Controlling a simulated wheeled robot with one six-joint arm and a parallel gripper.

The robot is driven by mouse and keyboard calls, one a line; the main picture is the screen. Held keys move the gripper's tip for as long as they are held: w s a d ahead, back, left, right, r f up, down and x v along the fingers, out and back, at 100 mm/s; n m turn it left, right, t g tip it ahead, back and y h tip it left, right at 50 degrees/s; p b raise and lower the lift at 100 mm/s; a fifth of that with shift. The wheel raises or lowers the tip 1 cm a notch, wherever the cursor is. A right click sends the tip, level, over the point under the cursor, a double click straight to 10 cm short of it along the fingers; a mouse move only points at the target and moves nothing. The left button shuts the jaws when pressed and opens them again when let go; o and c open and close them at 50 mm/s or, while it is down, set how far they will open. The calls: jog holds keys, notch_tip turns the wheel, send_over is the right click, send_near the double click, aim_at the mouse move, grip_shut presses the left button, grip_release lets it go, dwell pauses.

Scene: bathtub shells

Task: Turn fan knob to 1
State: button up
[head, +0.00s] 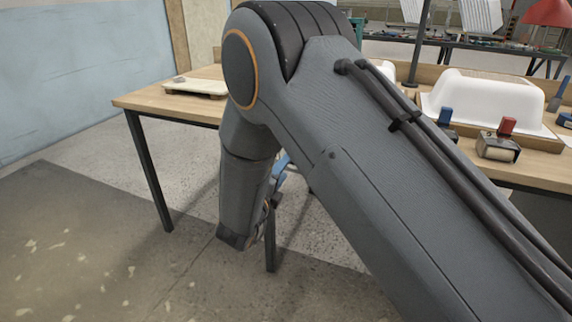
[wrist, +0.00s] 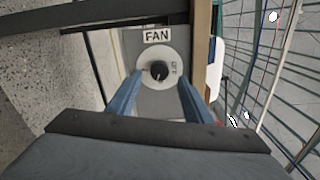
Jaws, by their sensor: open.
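The fan knob (wrist: 158,70) is a small black knob on a round white dial (wrist: 146,84). The dial sits on a grey panel (wrist: 133,45) under a white label reading FAN (wrist: 157,35). Small marks show at the dial's right side, too small to read surely. My gripper (wrist: 160,83) is open in the wrist view, with one blue finger on each side of the dial and the knob between them. I cannot tell whether either finger touches the knob. In the head view my arm hides the panel, and only a bit of blue gripper (head: 279,170) shows behind it.
A wooden table (head: 140,100) with dark legs stands behind my arm. Open concrete floor (head: 90,240) lies at the left.

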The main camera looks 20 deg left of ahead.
jog(key=shift+s+a, duration=0.1)
jog(key=shift+s, duration=1.5)
